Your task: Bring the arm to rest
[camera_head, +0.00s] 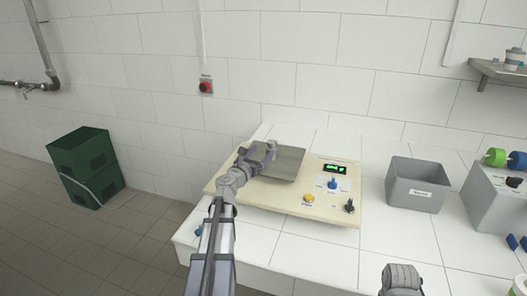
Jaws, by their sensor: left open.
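My left arm reaches in from the bottom, and its gripper (257,156) is open over the left part of a grey square pan (286,166). I see nothing between its fingers. The pan sits on a cream control panel (259,193) with a green display (337,169), a blue knob (333,184), a yellow button (308,199) and a black knob (349,206). Part of my right arm shows at the bottom edge; its gripper is out of view.
A grey bin (419,184) stands right of the panel on the white tiled counter (385,235). A grey machine (490,197) with green and blue rollers is at the far right. A green crate (86,168) stands on the floor at left. A shelf (499,71) is at upper right.

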